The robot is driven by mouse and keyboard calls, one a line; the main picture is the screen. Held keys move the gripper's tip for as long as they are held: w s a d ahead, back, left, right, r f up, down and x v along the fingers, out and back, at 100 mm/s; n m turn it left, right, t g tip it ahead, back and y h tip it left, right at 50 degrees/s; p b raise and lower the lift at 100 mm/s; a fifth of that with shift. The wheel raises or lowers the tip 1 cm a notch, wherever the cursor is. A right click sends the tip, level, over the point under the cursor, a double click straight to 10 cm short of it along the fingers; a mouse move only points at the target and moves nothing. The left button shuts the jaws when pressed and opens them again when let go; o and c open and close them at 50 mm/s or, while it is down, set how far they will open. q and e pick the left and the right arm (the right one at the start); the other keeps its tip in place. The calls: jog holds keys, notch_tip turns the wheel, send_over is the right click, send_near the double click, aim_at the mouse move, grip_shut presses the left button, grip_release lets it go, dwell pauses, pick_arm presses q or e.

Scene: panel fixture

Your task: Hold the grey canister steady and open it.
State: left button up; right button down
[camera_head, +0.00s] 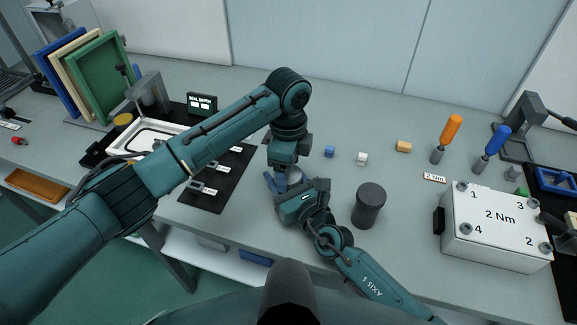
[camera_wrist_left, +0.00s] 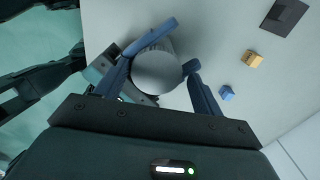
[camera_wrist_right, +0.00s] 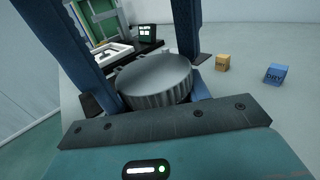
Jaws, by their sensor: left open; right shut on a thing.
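The grey canister (camera_head: 294,174) stands near the front of the table, mostly hidden by my grippers. In the left wrist view its round grey lid (camera_wrist_left: 160,72) lies between the fingers of my left gripper (camera_wrist_left: 158,66), which is open and above it. In the right wrist view the ribbed side of the lid (camera_wrist_right: 158,88) shows. My right gripper (camera_head: 291,186) comes in low from the front and is shut on the canister; the contact itself is largely hidden.
A dark grey cylinder (camera_head: 369,206) stands to the right of my right gripper. Small blue (camera_head: 329,152), white (camera_head: 362,158) and tan (camera_head: 403,146) blocks lie behind. A white box (camera_head: 495,228) is at right. A black mat (camera_head: 215,190) with metal parts lies left.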

pick_arm(q)
jog(key=shift+s+d, duration=0.1)
jog(key=shift+s, duration=0.15)
notch_tip(320, 180, up, 4)
jog(key=shift+r, duration=0.25)
jog(key=shift+c, duration=0.5)
jog(key=m, duration=0.2)
jog(key=r+m, duration=0.1)
jog(key=m, duration=0.1)
jog(key=r+m, duration=0.1)
jog(key=m, duration=0.2)
jog(key=shift+w, duration=0.2)
jog(key=m, duration=0.3)
jog(key=r+m, duration=0.1)
jog(key=m, duration=0.2)
jog(key=shift+r, duration=0.15)
jog(key=shift+m, duration=0.4)
jog(key=shift+f, duration=3.95)
jog(key=shift+c, duration=0.2)
